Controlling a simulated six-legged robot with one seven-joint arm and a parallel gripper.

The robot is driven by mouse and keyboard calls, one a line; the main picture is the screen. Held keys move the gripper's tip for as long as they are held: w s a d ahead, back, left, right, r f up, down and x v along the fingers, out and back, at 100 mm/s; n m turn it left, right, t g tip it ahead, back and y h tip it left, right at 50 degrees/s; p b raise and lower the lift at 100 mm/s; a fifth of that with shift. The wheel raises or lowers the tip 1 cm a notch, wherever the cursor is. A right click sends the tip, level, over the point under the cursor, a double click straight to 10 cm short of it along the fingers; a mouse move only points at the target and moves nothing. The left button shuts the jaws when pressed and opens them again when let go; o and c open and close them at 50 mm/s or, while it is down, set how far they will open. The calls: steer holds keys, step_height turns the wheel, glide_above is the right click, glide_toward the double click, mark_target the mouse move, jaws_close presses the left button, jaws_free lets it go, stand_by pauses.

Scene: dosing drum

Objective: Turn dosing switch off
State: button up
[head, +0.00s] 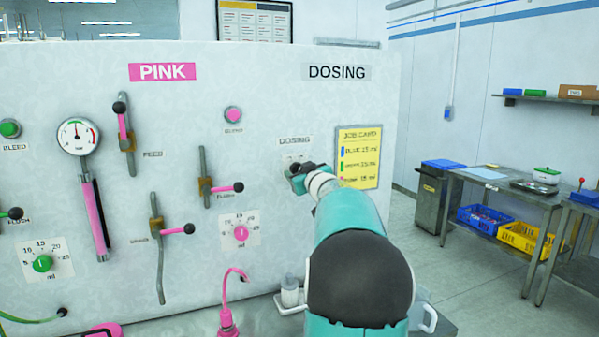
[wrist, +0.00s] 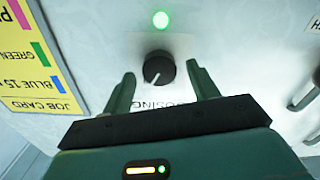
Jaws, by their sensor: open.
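The dosing switch is a round black knob (wrist: 158,68) with a white pointer line, seen in the wrist view on a white plate. The label "DOSING" below it appears upside down and is partly covered by my gripper. A green lamp (wrist: 160,19) glows on the panel above the knob in that view. My gripper (wrist: 160,72) is open, with one finger on each side of the knob and gaps showing between. Whether the fingertips reach around the knob is hard to tell. In the head view my gripper (head: 300,175) is at the panel below the small "DOSING" label (head: 294,141), largely hiding the switch.
A yellow job card (head: 358,157) hangs just right of the switch. A small jar (head: 290,292) stands below. Benches with crates are at far right.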

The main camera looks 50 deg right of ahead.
steer(key=shift+w+d, duration=0.3)
steer(key=shift+w, duration=0.15)
steer(key=shift+c, duration=0.3)
steer(key=c, duration=0.9)
steer(key=shift+n, duration=0.5)
steer(key=n, duration=0.5)
steer(key=shift+a+f, duration=0.1)
steer(key=n, duration=0.6)
